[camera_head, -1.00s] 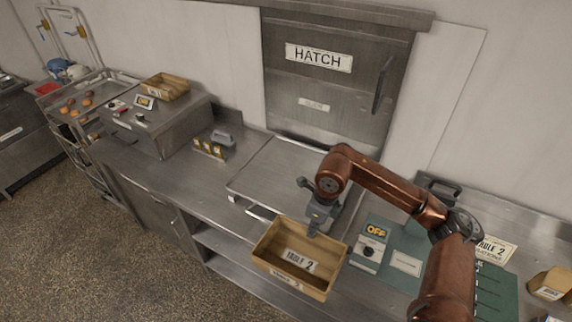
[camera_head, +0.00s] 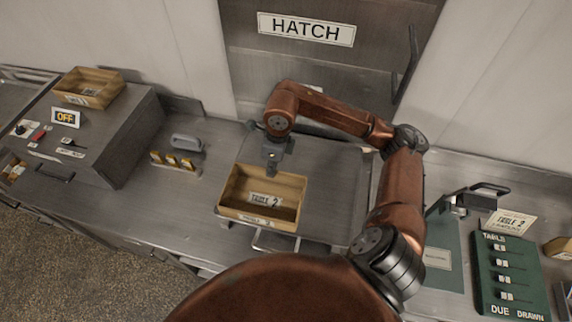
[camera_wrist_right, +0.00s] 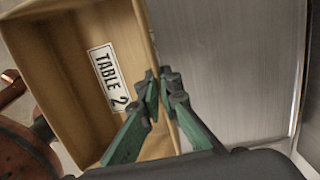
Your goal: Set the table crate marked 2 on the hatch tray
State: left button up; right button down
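The wooden crate with a "TABLE 2" label (camera_head: 235,188) is over the front left part of the metal hatch tray (camera_head: 335,200), below the hatch door. It looks roughly level; I cannot tell whether its base touches the tray. My right gripper (camera_head: 271,166) is at the crate's back wall. In the right wrist view its green fingers (camera_wrist_right: 161,88) are closed across the rim of the crate (camera_wrist_right: 70,70), with the label inside facing up. The crate looks empty. The tray's front left part is hidden beneath it. My left gripper is not in view.
The hatch door (camera_head: 330,62) is shut behind the tray. Left are a small rack with yellow tags (camera_head: 175,162) and a steel box (camera_head: 100,130) bearing another crate (camera_head: 88,85). Right are a green panel (camera_head: 508,275) and a metal device with a handle (camera_head: 470,198).

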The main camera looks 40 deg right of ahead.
jog(key=s+d+f+p, duration=0.2)
jog(key=d, duration=0.5)
jog(key=w+d+f, duration=0.1)
jog(key=f, duration=0.2)
jog(key=w+d+f+p, duration=0.1)
jog(key=d+f, duration=0.1)
jog(key=f, duration=0.1)
jog(key=w+d+f+p, duration=0.1)
jog(key=f, duration=0.2)
jog(key=shift+w+d+f, duration=0.25)
jog(key=shift+d, duration=0.1)
jog(key=shift+f, duration=0.15)
jog(key=shift+s, duration=0.2)
jog(key=shift+w+f, duration=0.1)
jog(key=shift+f, duration=0.05)
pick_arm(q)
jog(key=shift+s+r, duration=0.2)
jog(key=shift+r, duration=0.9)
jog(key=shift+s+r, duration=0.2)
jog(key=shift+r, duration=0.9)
pick_arm(e)
jog(key=c, duration=2.2)
grip_release()
jog(key=shift+o, duration=0.2)
